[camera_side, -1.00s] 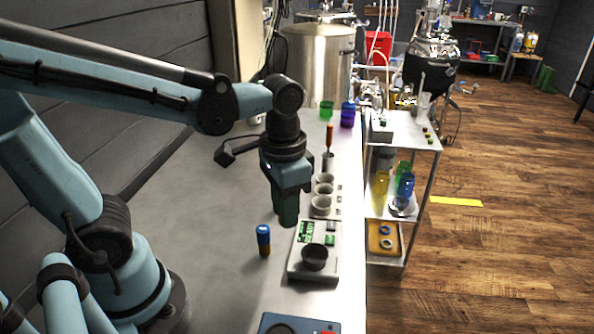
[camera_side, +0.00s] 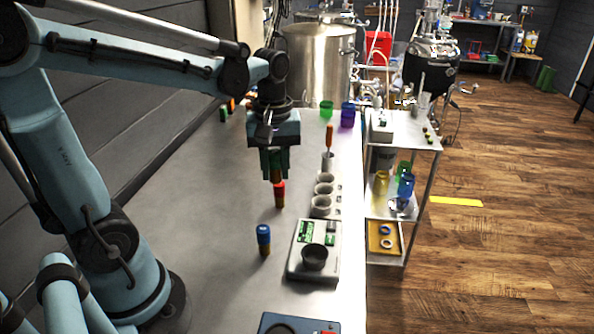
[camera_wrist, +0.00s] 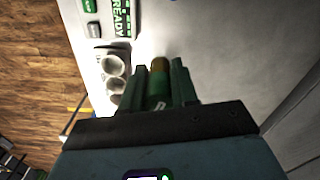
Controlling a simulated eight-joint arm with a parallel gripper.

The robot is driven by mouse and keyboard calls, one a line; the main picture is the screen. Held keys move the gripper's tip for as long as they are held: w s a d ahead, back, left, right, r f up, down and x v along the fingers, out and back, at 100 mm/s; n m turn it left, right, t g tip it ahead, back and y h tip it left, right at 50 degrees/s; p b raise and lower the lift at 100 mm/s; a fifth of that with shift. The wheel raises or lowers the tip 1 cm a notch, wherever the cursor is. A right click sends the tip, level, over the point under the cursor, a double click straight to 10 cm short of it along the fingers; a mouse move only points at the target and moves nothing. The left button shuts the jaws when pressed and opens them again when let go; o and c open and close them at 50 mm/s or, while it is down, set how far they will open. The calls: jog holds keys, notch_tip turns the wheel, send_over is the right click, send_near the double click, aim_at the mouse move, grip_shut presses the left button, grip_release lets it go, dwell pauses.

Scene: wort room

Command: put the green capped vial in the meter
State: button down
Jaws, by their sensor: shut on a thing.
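My gripper (camera_side: 272,172) hangs above the bench, behind and to the left of the meter. In the wrist view my gripper (camera_wrist: 160,66) is shut on the green capped vial (camera_wrist: 159,88), whose amber end points away from the camera. In the side view the fingers largely hide this vial. The meter (camera_side: 303,267) is a pale box with a lit green display and a dark round cup (camera_side: 315,257) at its front. Its display reads READY in the wrist view (camera_wrist: 122,18).
A red capped vial (camera_side: 279,195) stands just below my gripper in the side view. A blue capped vial (camera_side: 263,240) stands left of the meter. Grey cups (camera_side: 320,206) line up behind the meter, one with an orange-handled tool (camera_side: 329,135). A blue device (camera_side: 290,325) sits in front.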

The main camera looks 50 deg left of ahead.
jog(key=s+a+f+n, duration=0.1)
jog(key=a+n, duration=0.1)
jog(key=n, duration=0.1)
send_over(244, 200)
jog(key=shift+n, duration=0.4)
notch_tip(244, 200, down, 8)
jog(key=shift+r, duration=0.25)
jog(key=shift+f, duration=1.95)
jog(key=shift+f, duration=0.2)
jog(key=c, duration=0.9)
grip_release()
jog(key=shift+o, duration=0.2)
jog(key=shift+r, duration=0.15)
